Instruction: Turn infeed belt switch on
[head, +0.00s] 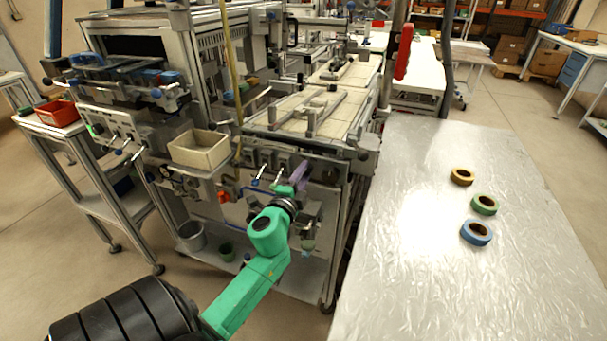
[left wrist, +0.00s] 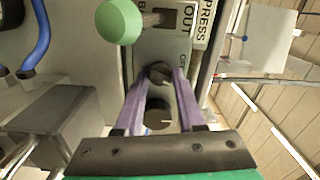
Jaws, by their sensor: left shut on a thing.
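The infeed belt switch is a small dark knob (left wrist: 159,72) on a grey panel in the left wrist view. Lettering beside it is partly cut off and hard to read. My left gripper (head: 301,172) reaches the front control panel of the machine in the head view. In the left wrist view its two purple fingers are shut on the knob, one on each side. In the head view the gripper hides the knob. My right gripper is not in view.
A green ball-tipped lever (left wrist: 120,22) stands close to the fingers, next to an "OUT" label. A blue hose (left wrist: 38,40) runs at the left. A beige bin (head: 199,152) sits left of the panel. Blue, green and yellow tape reels (head: 476,233) lie on the metal table (head: 420,290).

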